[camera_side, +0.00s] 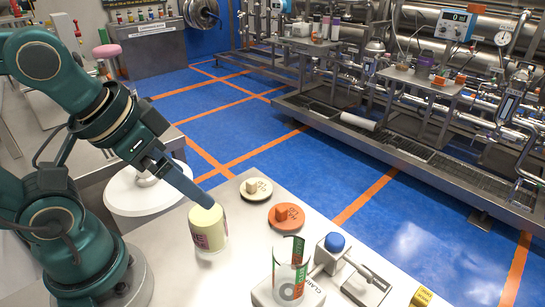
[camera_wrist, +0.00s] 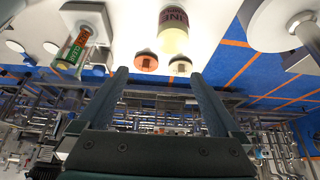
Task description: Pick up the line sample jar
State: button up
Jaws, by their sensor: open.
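The line sample jar (camera_side: 209,232) is a pale yellow jar with a purple-lettered label. It stands upright on the white bench top near its far-left edge. In the wrist view the jar (camera_wrist: 173,38) is upside down in the picture, with "LINE" readable, beyond the fingertips and roughly between their lines. My gripper (camera_side: 205,200) points down to the right, and its finger overlaps the jar's top in the side view. In the wrist view my gripper (camera_wrist: 157,76) is open, with nothing between its two fingers. Contact with the jar cannot be told from the side view.
A cream disc (camera_side: 264,192) and an orange disc (camera_side: 294,218) lie right of the jar. A clear container (camera_side: 289,277) with a red and green label stands near a blue-knobbed device (camera_side: 334,243). A yellow block (camera_side: 421,297) lies at the right edge.

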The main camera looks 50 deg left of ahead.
aim_at(217, 236)
jog(key=w+a+r+n+g+h, duration=0.25)
jog(key=n+h, duration=0.35)
jog(key=n, duration=0.3)
jog(key=w+a+r+n+g+h, duration=0.1)
jog(key=n+g+h, duration=0.2)
jog(key=n+h, duration=0.45)
jog(key=shift+n+y, duration=0.55)
jog(key=shift+n, duration=0.2)
notch_tip(217, 236, down, 15)
jog(key=shift+s+a+f, duration=0.15)
jog(key=shift+d+f, duration=0.25)
jog(key=shift+f, duration=0.15)
jog(key=shift+x, duration=2.3)
